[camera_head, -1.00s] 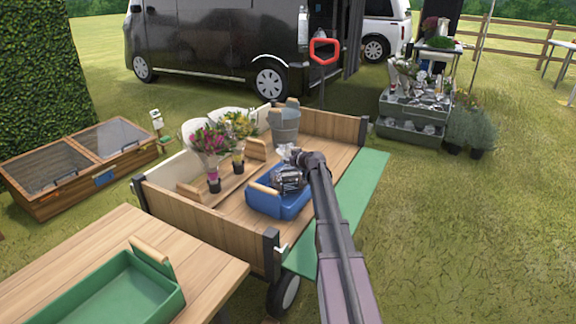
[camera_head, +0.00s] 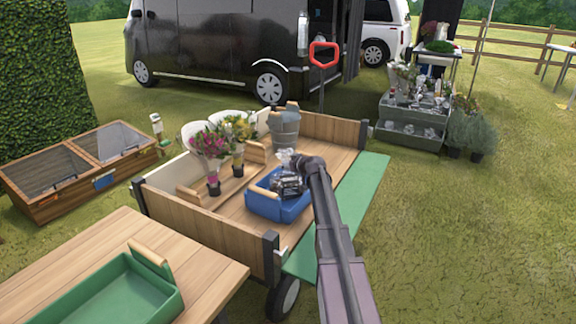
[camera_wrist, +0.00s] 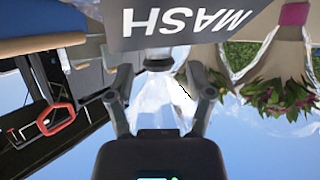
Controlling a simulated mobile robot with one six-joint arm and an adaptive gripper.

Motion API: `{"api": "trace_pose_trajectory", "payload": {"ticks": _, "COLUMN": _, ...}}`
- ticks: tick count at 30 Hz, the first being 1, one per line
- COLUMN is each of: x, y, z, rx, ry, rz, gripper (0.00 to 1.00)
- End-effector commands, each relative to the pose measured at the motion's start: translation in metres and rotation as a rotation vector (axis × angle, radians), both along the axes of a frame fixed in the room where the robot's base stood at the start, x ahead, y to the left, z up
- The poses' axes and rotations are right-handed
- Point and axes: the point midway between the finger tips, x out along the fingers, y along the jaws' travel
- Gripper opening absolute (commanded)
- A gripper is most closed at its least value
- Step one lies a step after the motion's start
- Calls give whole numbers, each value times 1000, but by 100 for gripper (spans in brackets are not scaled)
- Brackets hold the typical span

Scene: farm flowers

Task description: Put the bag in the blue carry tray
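The blue carry tray (camera_head: 262,207) stands on the wooden cart, with a wooden handle at its left end. My gripper (camera_head: 290,184) is at the tray, over its inner area. A clear bag (camera_head: 287,156) shows as a pale crinkled top beside the gripper; the arm and gripper hide most of the rest. In the wrist view, the bag's grey label (camera_wrist: 185,27) reads MASH upside down. Whether the bag's bottom touches the tray floor is hidden.
Two flower bouquets (camera_head: 210,150) stand in a wooden tray left of the blue one. Wooden side boards (camera_head: 205,232) edge the cart. A table with a green tray (camera_head: 125,292) is at front left.

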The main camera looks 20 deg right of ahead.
Motion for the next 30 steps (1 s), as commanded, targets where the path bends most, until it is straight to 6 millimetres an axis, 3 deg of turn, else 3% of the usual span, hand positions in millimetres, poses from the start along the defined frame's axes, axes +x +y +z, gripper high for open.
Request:
{"api": "trace_pose_trajectory", "payload": {"ticks": 13, "x": -1, "y": 0, "z": 7, "rx": 0, "ry": 0, "rz": 0, "gripper": 68}}
{"api": "trace_pose_trajectory", "payload": {"ticks": 30, "x": -80, "y": -15, "z": 41, "rx": 1, "ry": 0, "rz": -1, "gripper": 68}}
